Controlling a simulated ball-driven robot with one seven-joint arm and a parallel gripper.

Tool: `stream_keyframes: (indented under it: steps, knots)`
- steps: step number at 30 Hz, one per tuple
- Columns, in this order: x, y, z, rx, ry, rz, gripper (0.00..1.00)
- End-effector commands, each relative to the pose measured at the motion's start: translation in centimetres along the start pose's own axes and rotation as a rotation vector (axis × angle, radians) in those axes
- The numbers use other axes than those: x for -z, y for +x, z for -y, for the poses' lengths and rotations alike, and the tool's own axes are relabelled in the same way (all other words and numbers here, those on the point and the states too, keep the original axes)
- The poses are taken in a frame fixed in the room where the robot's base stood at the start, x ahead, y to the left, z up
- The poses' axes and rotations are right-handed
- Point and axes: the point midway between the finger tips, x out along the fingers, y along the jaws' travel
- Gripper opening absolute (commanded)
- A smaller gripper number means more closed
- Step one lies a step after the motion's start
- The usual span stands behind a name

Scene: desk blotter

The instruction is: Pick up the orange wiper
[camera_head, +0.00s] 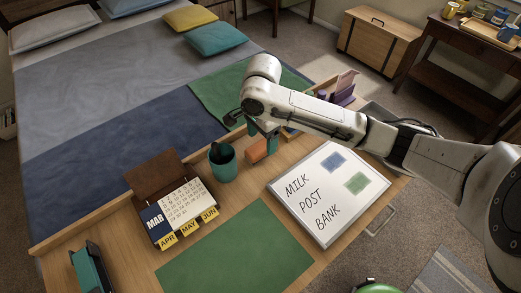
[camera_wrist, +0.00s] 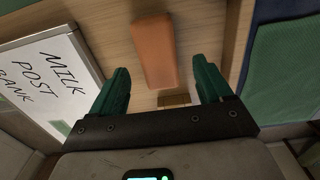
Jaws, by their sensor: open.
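The orange wiper (camera_head: 257,151) is a small block on the wooden desk (camera_head: 262,185), between the dark green cup and the whiteboard. My gripper (camera_head: 262,133) is over the far side of the wiper, its lower part partly hidden by the arm and the wiper. In the wrist view the wiper (camera_wrist: 155,48) lies ahead of the two green fingers (camera_wrist: 161,72), roughly centred across the gap. The fingers are apart with nothing held. I cannot tell whether either finger touches the wiper.
A whiteboard (camera_head: 310,215) with writing lies to the right. A dark green cup (camera_head: 223,165) stands close on the left, with a calendar (camera_head: 179,210) beyond it. A green blotter (camera_head: 235,252) covers the front. A purple holder (camera_head: 341,92) stands behind my arm. The bed (camera_head: 110,95) adjoins the desk.

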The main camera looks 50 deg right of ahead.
Motion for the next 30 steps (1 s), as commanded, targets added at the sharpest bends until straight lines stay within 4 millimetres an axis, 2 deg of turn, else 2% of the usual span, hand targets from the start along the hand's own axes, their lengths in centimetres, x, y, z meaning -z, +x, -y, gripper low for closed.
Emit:
stream_keyframes:
  steps: [3,8,17,30]
  knots:
    - [-0.2,1.9,-0.1,-0.003,0.000,-0.003,0.79]
    - [-0.3,3.8,-0.1,-0.002,0.001,-0.001,0.79]
    - [-0.4,4.2,-0.1,0.000,0.000,0.001,0.79]
    - [-0.4,4.2,-0.1,0.000,0.000,0.001,0.38]
